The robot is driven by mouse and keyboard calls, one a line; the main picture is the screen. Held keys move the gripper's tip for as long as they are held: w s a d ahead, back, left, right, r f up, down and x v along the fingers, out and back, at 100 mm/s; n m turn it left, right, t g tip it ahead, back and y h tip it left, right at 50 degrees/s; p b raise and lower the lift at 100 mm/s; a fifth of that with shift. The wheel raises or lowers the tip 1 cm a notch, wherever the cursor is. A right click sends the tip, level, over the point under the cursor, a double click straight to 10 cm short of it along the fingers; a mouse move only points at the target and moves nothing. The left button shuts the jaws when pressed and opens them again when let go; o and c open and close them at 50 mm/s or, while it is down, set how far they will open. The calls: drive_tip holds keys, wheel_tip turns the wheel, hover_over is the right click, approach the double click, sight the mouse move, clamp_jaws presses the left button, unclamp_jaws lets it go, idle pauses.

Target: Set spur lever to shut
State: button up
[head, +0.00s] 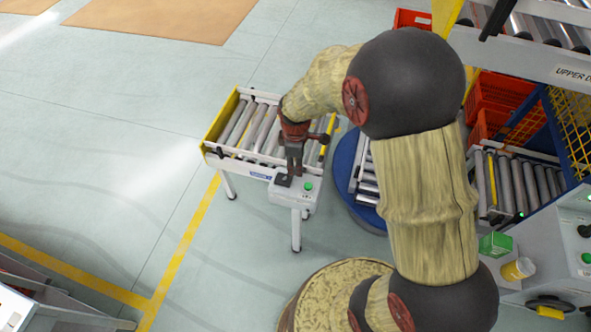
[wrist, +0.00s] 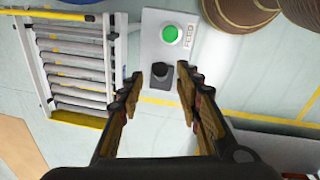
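A small grey control box (head: 296,196) on legs stands at the front end of a short roller conveyor. It has a green button (head: 308,186) and a dark patch or knob beside the fingers. In the wrist view the box (wrist: 150,50) is marked FEED, with a green button (wrist: 170,34) and a dark upright knob (wrist: 160,72). My gripper (wrist: 160,76) is open, one finger on each side of the knob in the picture; contact is unclear. In the head view my gripper (head: 294,172) points down over the box. I cannot make out a spur label.
The roller conveyor (head: 208,150) has yellow ends. A blue round base (head: 345,160) stands right of it. Red totes (head: 495,95), a rack and another roller conveyor (head: 520,180) are at the right. The floor left of the box is clear.

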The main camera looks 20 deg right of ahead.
drive_tip(key=f, duration=0.5)
drive_tip(key=shift+w+d, duration=0.15)
drive_tip(key=shift+w, duration=0.05)
drive_tip(key=c, duration=0.4)
clamp_jaws()
idle(0.3)
